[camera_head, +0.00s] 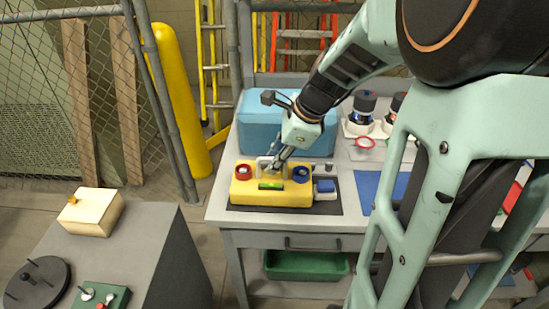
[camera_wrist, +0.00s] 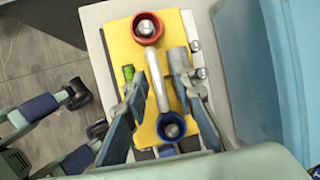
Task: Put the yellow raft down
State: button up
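The yellow raft (camera_head: 272,196) is a yellow block with a red ring (camera_head: 242,171), a blue ring (camera_head: 302,174), a green level-like piece and a pale arched handle. It appears to rest flat on a dark mat (camera_head: 334,209) on the grey bench. In the wrist view the raft (camera_wrist: 118,35) lies below my gripper (camera_wrist: 157,78), with the pale handle (camera_wrist: 153,70) between the fingers. Narrow yellow gaps show beside the handle, so the fingers look open around it. My gripper (camera_head: 271,165) points down over the raft in the head view.
A blue cooler box (camera_head: 262,124) stands close behind the raft. A small blue-and-white block (camera_head: 326,189) sits at its right end. A blue mat (camera_head: 376,186) lies further right. A separate grey stand (camera_head: 140,250) at left holds a cream box (camera_head: 92,211).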

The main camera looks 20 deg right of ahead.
jog(key=shift+d+r, duration=0.15)
jog(key=shift+r, duration=0.25)
jog(key=p+v, duration=0.1)
jog(key=v, duration=1)
jog(key=shift+r+p, duration=0.25)
jog(key=shift+p, duration=0.05)
jog(key=shift+s, duration=0.1)
